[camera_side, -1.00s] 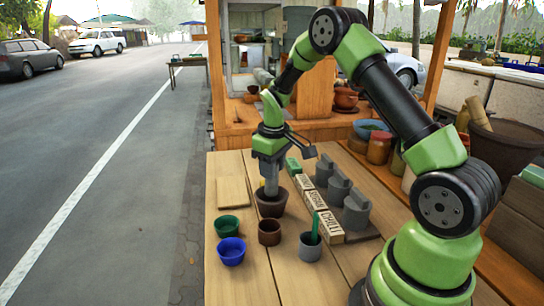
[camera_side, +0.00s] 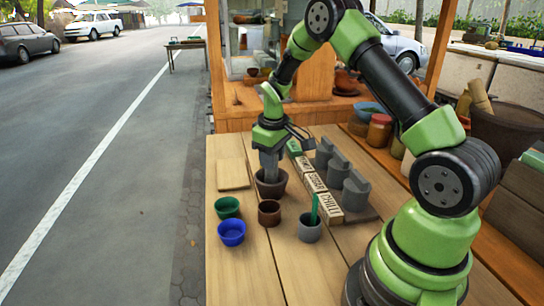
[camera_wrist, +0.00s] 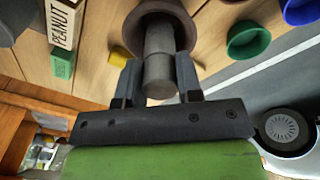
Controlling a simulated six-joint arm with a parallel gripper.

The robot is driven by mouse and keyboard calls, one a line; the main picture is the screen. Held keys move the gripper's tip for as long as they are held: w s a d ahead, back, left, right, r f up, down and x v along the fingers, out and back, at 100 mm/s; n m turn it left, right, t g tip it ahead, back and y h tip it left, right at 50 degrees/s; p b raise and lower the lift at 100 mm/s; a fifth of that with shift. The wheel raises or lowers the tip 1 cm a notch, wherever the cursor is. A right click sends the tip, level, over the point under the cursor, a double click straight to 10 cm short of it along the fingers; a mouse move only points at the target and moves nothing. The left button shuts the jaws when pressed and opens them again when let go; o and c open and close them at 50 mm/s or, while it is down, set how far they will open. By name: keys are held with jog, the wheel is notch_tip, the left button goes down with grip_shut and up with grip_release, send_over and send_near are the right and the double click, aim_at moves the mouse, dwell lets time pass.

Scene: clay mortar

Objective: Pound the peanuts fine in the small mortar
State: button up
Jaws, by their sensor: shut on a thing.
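The small brown mortar (camera_side: 271,188) stands upright on the wooden table, and its rim shows at the top of the wrist view (camera_wrist: 190,30). My gripper (camera_wrist: 158,78) is shut on a grey pestle (camera_wrist: 159,50), with one finger on each side of its shaft. The pestle points down into the mortar. In the side view my gripper (camera_side: 268,152) is right above the mortar. The mortar's inside and any peanuts are hidden.
A green bowl (camera_side: 227,207), blue bowl (camera_side: 231,232), brown cup (camera_side: 269,213) and grey cup (camera_side: 310,229) with a green stick stand in front. Grey lidded pots (camera_side: 355,193) and label blocks line the right. A wooden board (camera_side: 233,175) lies left. A yellow block (camera_wrist: 120,53) sits near the mortar.

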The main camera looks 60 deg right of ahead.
jog(key=shift+f, duration=0.25)
jog(key=shift+f, duration=0.9)
jog(key=shift+r, duration=0.95)
jog(key=shift+f, duration=0.9)
jog(key=shift+r, duration=0.9)
